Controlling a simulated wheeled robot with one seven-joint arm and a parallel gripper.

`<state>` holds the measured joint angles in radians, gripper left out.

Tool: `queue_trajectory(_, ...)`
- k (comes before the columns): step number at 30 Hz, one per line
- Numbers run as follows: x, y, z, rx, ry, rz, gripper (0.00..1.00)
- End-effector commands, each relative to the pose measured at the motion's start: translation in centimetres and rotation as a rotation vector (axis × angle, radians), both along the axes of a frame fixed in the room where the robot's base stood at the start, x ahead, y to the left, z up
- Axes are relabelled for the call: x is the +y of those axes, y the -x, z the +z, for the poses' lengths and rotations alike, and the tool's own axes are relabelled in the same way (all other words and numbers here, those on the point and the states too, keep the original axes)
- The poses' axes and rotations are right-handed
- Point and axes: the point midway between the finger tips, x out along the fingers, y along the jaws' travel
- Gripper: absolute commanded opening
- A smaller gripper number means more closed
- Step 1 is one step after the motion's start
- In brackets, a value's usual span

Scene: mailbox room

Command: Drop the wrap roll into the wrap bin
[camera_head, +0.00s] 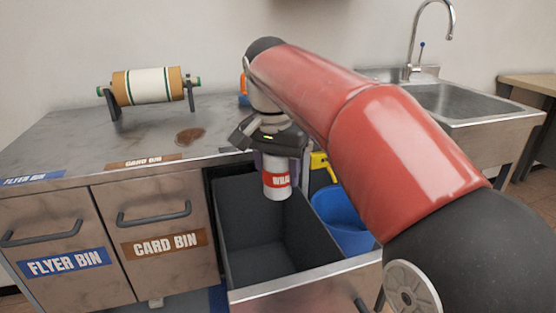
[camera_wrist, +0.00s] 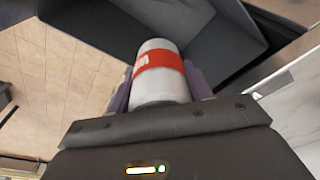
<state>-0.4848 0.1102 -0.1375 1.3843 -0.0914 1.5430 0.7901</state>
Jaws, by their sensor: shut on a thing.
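The wrap roll (camera_head: 276,182) is a white cylinder with a red band lettered in white. My gripper (camera_head: 270,152) is shut on its upper part and holds it upright, above the pulled-out dark drawer (camera_head: 262,237). In the head view the roll's lower end overlaps the drawer's inside near its back. In the wrist view the roll (camera_wrist: 158,72) sits between the two fingers, with the dark drawer (camera_wrist: 215,50) beyond it. The drawer looks empty where I can see into it. Its front label is out of view, so I cannot read its name.
The shut FLYER BIN (camera_head: 65,263) and CARD BIN (camera_head: 163,243) drawers are left of the open one. A blue bucket (camera_head: 340,215) stands close on its right. On the counter are a roll on a stand (camera_head: 148,86) and a brown stain (camera_head: 190,135). A sink (camera_head: 450,100) is at the right.

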Motion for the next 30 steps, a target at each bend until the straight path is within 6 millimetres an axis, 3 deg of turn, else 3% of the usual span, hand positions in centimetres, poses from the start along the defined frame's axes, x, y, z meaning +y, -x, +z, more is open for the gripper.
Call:
queue_trajectory(1, 0.0, 0.0, -1.0, -0.001, 0.000, 0.000, 0.28)
queue_trajectory(6, 0.0, 0.0, -2.0, -0.001, 0.000, 0.000, 0.28)
queue_trajectory(17, 0.0, 0.0, -2.0, 0.000, 0.000, 0.000, 0.28)
queue_trajectory(18, 0.0, 0.0, -2.0, 0.000, 0.000, 0.000, 0.55)
queue_trajectory(22, 0.0, 0.0, -2.0, 0.000, 0.000, 0.000, 0.72)
queue_trajectory(30, 0.0, 0.0, -2.0, 0.000, 0.000, 0.000, 0.75)
